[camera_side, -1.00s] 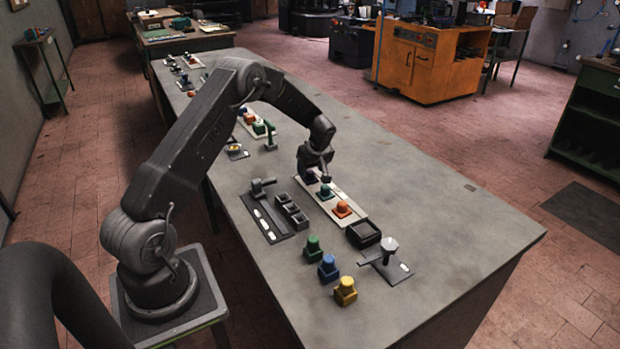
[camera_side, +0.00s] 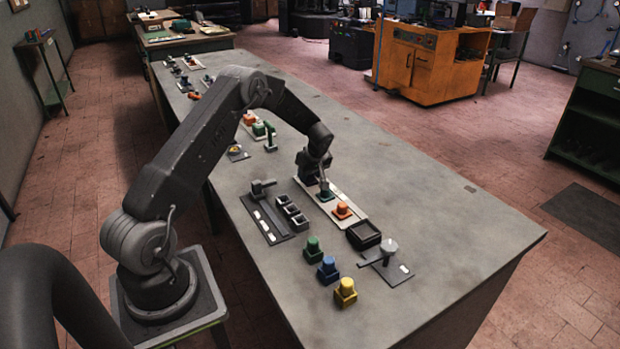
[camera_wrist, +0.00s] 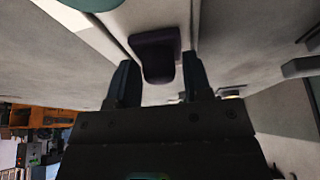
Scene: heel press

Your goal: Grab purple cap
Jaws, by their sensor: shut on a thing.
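The dark purple cap (camera_wrist: 157,55) shows in the wrist view between the two fingertips of my gripper (camera_wrist: 160,68). My gripper is shut on it, though the exact contact is hard to make out in the dim picture. In the side view my gripper (camera_side: 323,182) is low over the far end of a pale strip (camera_side: 358,219), and it hides the purple cap. A teal cap (camera_side: 326,195) stands on the strip right beside my fingertips. An orange cap (camera_side: 342,210) stands nearer the strip's front end.
A dark open box (camera_side: 363,236) and a plate with a grey knob (camera_side: 389,247) lie in front of the strip. Green (camera_side: 313,247), blue (camera_side: 327,270) and yellow (camera_side: 345,292) pieces stand nearby. Small dark holders (camera_side: 292,215) are to the left. The table's right side is clear.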

